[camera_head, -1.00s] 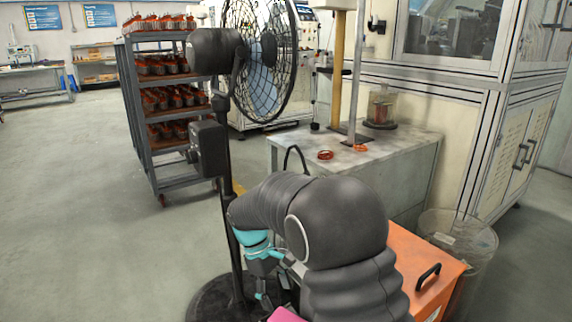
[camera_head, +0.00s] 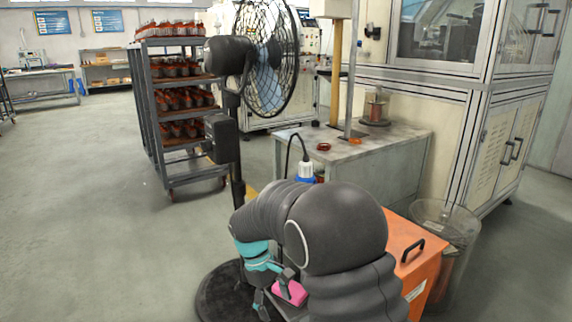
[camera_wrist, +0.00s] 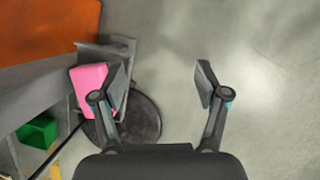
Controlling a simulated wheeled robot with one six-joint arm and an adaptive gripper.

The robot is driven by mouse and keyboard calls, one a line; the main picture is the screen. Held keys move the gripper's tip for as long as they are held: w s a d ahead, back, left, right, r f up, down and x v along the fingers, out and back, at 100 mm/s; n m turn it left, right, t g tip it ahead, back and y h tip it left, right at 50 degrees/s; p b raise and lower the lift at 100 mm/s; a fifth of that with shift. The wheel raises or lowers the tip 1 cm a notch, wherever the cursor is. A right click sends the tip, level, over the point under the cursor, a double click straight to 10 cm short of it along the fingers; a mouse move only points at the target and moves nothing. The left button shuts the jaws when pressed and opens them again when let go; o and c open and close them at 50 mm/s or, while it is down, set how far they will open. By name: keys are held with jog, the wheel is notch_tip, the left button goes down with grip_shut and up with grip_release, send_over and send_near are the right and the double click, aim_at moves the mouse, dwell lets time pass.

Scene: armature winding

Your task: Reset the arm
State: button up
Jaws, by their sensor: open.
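My gripper (camera_wrist: 163,84) is open in the wrist view, its two fingers wide apart with only grey floor between them. In the head view my gripper (camera_head: 272,296) hangs low at the end of my dark arm, partly hidden behind it, near the fan's round base. A pink object (camera_wrist: 88,84) is beside and behind the left finger in the wrist view, apart from the grip space. The pink object also shows in the head view (camera_head: 291,292), just right of my gripper.
A black pedestal fan (camera_head: 266,55) stands close by, its round base (camera_head: 222,290) on the floor. An orange cabinet (camera_head: 405,240), a clear bin (camera_head: 452,225) and a workbench (camera_head: 350,150) are at right. A rack (camera_head: 190,165) stands behind. Floor at left is clear.

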jog(key=s+d+r+m+t+y, duration=0.1)
jog(key=s+d+r+m+t, duration=0.2)
jog(key=s+d+r+m, duration=0.2)
jog(key=s+d+r+m+t+y, duration=0.2)
jog(key=s+d+r+m+t, duration=0.2)
jog(key=s+d+r, duration=0.8)
jog(key=shift+s+d+m+t, duration=0.35)
jog(key=shift+s+d, duration=0.3)
jog(key=shift+s, duration=2.35)
jog(key=shift+r, duration=0.1)
